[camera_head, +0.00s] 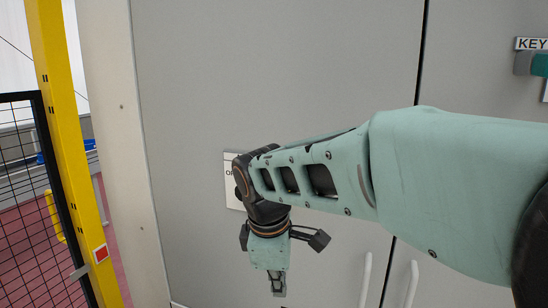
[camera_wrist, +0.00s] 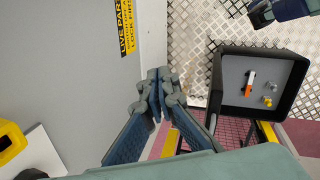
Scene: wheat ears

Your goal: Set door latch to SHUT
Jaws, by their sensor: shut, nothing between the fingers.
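A white label plate (camera_head: 231,185) with partly covered lettering is on the grey cabinet front in the head view; my wrist hides most of it, and I cannot make out a latch there. In the wrist view, a white plate (camera_wrist: 42,150) and a yellow and black part (camera_wrist: 10,142) show at the lower left; I cannot tell whether either belongs to the latch. My gripper (camera_head: 278,288) points down in front of the cabinet. In the wrist view its fingertips (camera_wrist: 158,74) are together and hold nothing.
White door handles (camera_head: 411,285) stand at the bottom. A KEY label (camera_head: 532,44) is at the upper right. A yellow post (camera_head: 62,130) and black mesh fence (camera_head: 35,190) are left. A black tray (camera_wrist: 228,100) with small items and a yellow warning label (camera_wrist: 126,25) show in the wrist view.

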